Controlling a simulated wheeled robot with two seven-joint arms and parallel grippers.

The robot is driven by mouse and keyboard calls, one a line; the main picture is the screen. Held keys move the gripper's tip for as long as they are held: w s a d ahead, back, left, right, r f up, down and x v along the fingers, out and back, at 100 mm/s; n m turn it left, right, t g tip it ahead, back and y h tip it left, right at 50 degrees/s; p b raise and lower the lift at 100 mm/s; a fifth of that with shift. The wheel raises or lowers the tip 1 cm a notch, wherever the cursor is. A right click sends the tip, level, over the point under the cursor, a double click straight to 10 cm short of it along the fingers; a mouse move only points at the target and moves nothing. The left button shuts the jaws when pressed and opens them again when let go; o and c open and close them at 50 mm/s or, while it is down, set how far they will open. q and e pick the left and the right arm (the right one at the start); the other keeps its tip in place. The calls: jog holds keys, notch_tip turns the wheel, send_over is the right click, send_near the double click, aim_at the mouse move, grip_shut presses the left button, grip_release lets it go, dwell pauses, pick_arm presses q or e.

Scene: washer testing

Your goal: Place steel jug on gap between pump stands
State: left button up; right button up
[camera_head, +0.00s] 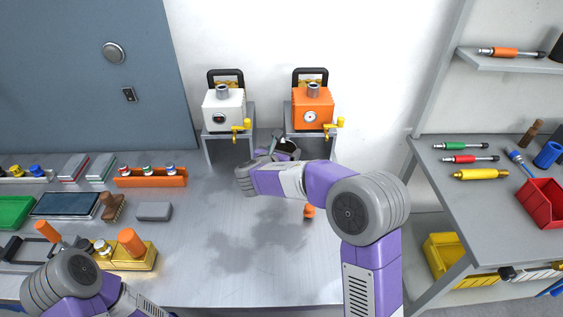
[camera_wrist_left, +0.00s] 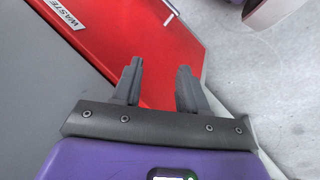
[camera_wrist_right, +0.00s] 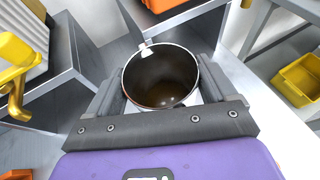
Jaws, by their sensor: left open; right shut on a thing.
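The steel jug (camera_wrist_right: 160,78) is upright between the fingers of my right gripper (camera_wrist_right: 160,88), its dark inside facing the wrist camera. In the head view the jug (camera_head: 291,146) is partly hidden by my right arm. It is at the gap between the left pump stand (camera_head: 207,151) and the right pump stand (camera_head: 331,151); I cannot tell whether its base touches the table. The stands carry a white pump (camera_head: 223,112) and an orange pump (camera_head: 313,106). My left gripper (camera_wrist_left: 158,88) is open and empty above a red waste bin (camera_wrist_left: 115,40).
The steel table (camera_head: 190,235) is clear in the middle, apart from a small orange-topped object (camera_head: 309,212) near my right arm. An orange holder (camera_head: 150,181) with valves, a tablet (camera_head: 66,205) and a brush (camera_head: 112,207) lie at the left. A shelf with a red bin (camera_head: 542,203) stands right.

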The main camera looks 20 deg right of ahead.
jog(key=shift+f+b, duration=0.35)
jog(key=shift+f, duration=1.25)
jog(key=shift+f, duration=0.2)
jog(key=o, duration=1.2)
jog(key=shift+o, duration=0.2)
